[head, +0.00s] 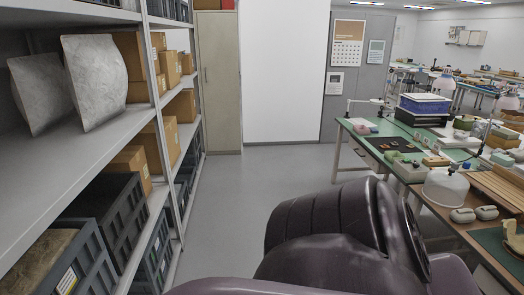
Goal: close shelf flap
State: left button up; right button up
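A grey metal shelf rack (75,160) runs along the left side, with its upper shelf close to me. I cannot make out a hinged flap on it with certainty. Two grey, mottled, pouch-like pieces stand upright and tilted on this shelf: a larger one (95,80) near the edge and another (38,92) behind it to the left. Neither of my grippers shows in the head view, so I cannot see whether they are open or shut.
Dark crates (108,205) and cardboard boxes (131,165) fill the rack. A green-topped workbench (372,139) stands right, crowded with items. The grey floor (268,180) between is clear, up to a tall cabinet (218,80).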

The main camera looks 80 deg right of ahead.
aim_at(484, 192)
jog(key=k+l+z, duration=0.1)
jog(key=k+l, duration=0.45)
jog(key=l+z, duration=0.15)
jog(key=z, duration=3.7)
jog(key=i+j, duration=0.65)
jog(key=j, duration=0.15)
jog(key=i+j+u, duration=0.15)
jog(key=i+j, duration=0.5)
jog(key=j, duration=0.1)
